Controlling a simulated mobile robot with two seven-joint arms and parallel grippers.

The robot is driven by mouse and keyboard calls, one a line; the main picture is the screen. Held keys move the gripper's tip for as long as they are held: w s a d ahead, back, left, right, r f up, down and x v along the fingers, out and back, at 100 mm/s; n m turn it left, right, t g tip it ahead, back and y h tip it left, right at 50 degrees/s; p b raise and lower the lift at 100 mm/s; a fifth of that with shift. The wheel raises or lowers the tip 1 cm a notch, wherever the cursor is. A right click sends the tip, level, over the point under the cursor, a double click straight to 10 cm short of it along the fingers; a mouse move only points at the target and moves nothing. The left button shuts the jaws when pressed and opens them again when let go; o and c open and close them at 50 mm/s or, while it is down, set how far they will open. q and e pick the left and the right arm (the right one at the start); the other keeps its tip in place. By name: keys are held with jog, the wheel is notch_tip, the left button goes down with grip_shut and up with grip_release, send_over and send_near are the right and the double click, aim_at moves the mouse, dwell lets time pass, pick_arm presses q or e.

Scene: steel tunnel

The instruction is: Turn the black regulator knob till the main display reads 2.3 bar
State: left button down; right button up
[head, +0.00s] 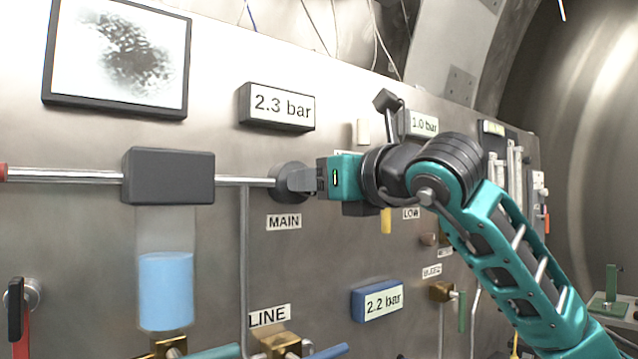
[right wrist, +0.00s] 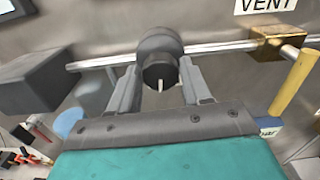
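The main display (head: 278,107) reads 2.3 bar, on the steel panel above the MAIN label (head: 284,222). The black regulator knob (head: 287,176) sits on the horizontal pipe above that label, partly covered by my right gripper (head: 301,180). In the right wrist view the knob (right wrist: 159,66) lies between the two grey fingers of my right gripper (right wrist: 160,82). The fingers appear to touch its sides. A pale pointer mark shows on the knob's front, towards the palm. My left gripper is in neither view.
A dark block (head: 168,176) above a blue-filled sight glass (head: 166,290) stands left of the knob. A yellow handle (right wrist: 292,85) is to the right in the wrist view. A blue-framed display (head: 377,300) reads 2.2 bar, another display (head: 424,124) 1.0 bar.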

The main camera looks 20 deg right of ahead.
jog(key=o, duration=0.4)
jog(key=shift+c, duration=0.2)
pick_arm(q)
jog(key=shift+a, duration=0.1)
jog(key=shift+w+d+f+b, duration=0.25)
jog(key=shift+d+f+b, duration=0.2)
jog(key=shift+b, duration=0.6)
pick_arm(e)
jog(key=v, duration=1.3)
jog(key=shift+a, duration=0.1)
